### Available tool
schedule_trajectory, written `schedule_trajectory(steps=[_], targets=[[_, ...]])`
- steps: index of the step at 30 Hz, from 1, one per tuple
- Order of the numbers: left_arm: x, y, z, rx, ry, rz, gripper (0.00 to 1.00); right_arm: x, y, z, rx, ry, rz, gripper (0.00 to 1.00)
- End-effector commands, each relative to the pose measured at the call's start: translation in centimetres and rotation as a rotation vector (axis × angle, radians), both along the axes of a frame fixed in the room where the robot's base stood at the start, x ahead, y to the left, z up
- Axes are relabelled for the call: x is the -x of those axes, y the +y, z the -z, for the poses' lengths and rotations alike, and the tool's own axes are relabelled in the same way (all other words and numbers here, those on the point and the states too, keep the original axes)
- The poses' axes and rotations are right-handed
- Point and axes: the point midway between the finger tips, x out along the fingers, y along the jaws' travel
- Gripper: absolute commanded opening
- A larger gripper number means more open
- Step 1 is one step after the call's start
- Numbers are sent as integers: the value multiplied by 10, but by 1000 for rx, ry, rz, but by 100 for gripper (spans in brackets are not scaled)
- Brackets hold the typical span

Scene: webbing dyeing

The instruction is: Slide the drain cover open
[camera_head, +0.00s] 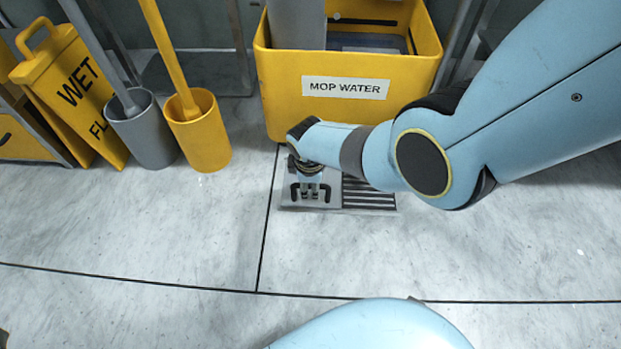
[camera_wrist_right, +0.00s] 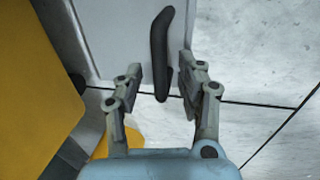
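The drain cover (camera_head: 290,194) is a flat light grey plate on the floor in front of the yellow mop bucket. A black handle (camera_wrist_right: 161,45) stands on it. To its right, dark slats of the drain grate (camera_head: 370,197) show. My right gripper (camera_head: 311,190) is low over the cover, pointing down at it. In the right wrist view the gripper (camera_wrist_right: 160,78) is open, its fingers on either side of the handle's near end with a gap visible on both sides. The arm hides part of the drain. My left gripper is not in view.
The yellow bucket (camera_head: 285,100) labelled MOP WATER stands right behind the drain. At left are a yellow wet-floor sign (camera_head: 65,85), a grey holder (camera_head: 148,135) and a yellow holder (camera_head: 203,135). The tiled floor in front and left is clear.

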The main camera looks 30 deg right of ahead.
Motion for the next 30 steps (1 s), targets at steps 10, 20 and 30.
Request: schedule_trajectory(steps=[10,20,30], targets=[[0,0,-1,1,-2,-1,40,2,2,-13,-1,-3,1,38],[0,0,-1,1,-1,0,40,11,8,-65,-1,-3,0,38],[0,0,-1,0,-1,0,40,18,13,-112,0,-1,0,38]])
